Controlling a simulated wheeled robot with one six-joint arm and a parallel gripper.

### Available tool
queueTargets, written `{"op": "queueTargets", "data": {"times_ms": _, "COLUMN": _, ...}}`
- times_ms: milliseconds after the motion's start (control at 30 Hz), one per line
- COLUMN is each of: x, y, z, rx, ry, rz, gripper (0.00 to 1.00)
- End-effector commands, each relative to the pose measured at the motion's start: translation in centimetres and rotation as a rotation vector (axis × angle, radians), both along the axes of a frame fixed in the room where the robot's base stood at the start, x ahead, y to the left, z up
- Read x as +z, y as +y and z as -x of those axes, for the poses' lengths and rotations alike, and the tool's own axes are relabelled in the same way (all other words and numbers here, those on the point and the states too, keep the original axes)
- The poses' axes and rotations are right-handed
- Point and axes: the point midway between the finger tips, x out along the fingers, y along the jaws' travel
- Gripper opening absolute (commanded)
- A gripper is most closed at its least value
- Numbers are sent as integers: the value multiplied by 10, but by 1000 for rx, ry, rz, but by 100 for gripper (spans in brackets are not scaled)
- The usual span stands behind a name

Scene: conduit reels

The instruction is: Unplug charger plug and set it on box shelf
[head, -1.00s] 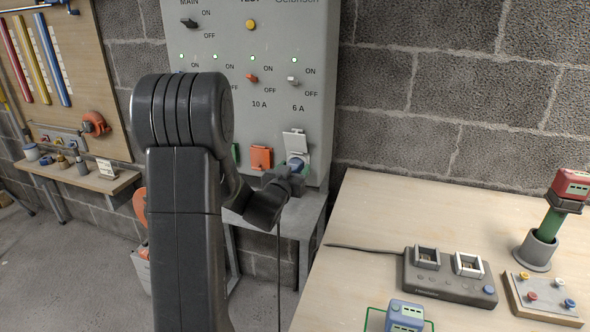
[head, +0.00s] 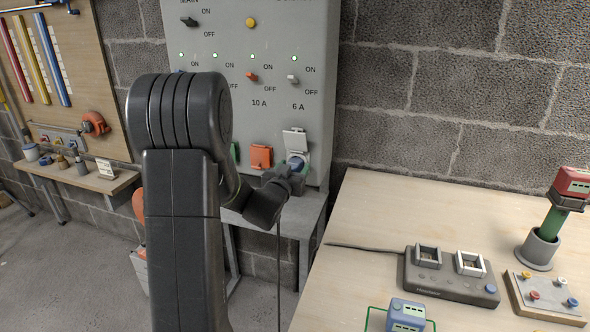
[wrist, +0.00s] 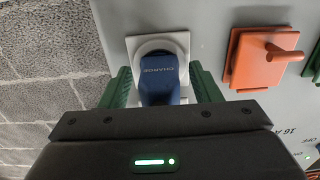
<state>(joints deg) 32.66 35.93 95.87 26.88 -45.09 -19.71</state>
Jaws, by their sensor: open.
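The charger plug (wrist: 159,78), a blue plug with the word CHARGE on it, sits in a white socket (wrist: 160,43) in the wrist view. In the head view the white socket, with its lid (head: 295,142) raised, is at the lower right of the grey panel (head: 260,30). My gripper (wrist: 160,87) has its green fingers on either side of the plug, open and with small gaps visible. In the head view my gripper (head: 288,178) is at the socket and covers most of the plug.
An orange socket cover (wrist: 262,57) is right of the plug. In the head view a wooden table (head: 370,220) at the right holds a charging dock (head: 450,277), a blue device (head: 406,314) and a red-topped tool (head: 570,183) in a holder. A cable hangs below my gripper.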

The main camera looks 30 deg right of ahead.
Motion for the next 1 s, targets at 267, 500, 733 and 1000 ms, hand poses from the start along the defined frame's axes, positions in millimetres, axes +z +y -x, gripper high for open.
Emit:
{"op": "queueTargets", "data": {"times_ms": 267, "x": 0, "y": 0, "z": 0, "rx": 0, "ry": 0, "rz": 0, "gripper": 46}}
{"op": "queueTargets", "data": {"times_ms": 500, "x": 0, "y": 0, "z": 0, "rx": 0, "ry": 0, "rz": 0, "gripper": 0}}
{"op": "queueTargets", "data": {"times_ms": 733, "x": 0, "y": 4, "z": 3, "rx": 0, "ry": 0, "rz": 0, "gripper": 0}}
{"op": "queueTargets", "data": {"times_ms": 1000, "x": 0, "y": 13, "z": 10, "rx": 0, "ry": 0, "rz": 0, "gripper": 0}}
